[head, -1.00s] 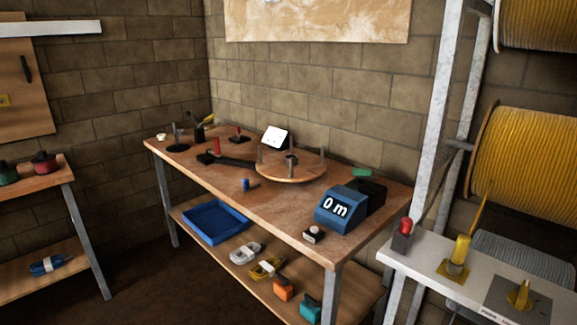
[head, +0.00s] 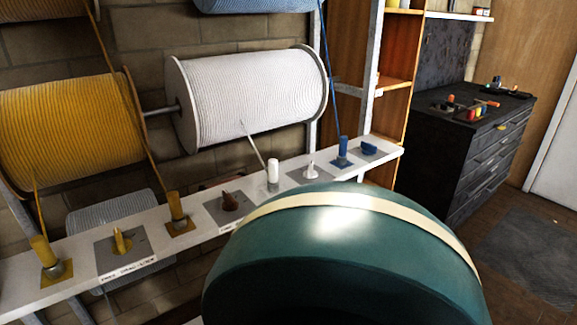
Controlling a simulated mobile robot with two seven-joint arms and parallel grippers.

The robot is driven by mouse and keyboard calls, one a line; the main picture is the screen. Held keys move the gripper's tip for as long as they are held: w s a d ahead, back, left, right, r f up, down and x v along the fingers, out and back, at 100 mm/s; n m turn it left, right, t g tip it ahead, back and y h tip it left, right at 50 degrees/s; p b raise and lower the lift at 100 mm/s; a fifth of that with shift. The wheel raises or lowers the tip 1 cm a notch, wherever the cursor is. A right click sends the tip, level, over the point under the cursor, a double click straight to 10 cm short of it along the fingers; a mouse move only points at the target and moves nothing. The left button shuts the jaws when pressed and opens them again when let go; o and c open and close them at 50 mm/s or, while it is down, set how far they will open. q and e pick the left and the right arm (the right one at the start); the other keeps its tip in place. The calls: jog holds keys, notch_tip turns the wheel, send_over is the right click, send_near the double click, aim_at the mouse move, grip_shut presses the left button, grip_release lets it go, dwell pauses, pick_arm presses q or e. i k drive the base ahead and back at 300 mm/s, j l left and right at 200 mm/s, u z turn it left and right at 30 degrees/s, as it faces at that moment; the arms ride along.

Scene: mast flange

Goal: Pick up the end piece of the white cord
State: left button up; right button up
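The white cord is wound on a large white spool (head: 255,95) on the rack. A loose length of white cord (head: 253,143) runs down from the spool to the white shelf. Its white cylindrical end piece (head: 272,171) stands upright in a holder at the shelf, left of a small white lever (head: 310,168). Neither of my grippers is in view. A large teal part of mine close to the camera covers the lower middle of the picture and hides what lies behind it.
A yellow spool (head: 70,125) hangs at left. A dark drawer cabinet (head: 480,150) stands at right, with open floor before it.

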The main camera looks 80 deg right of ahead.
aim_at(273, 184)
jog(key=z, duration=2.3)
jog(key=l+u, duration=0.1)
jog(key=l, duration=0.65)
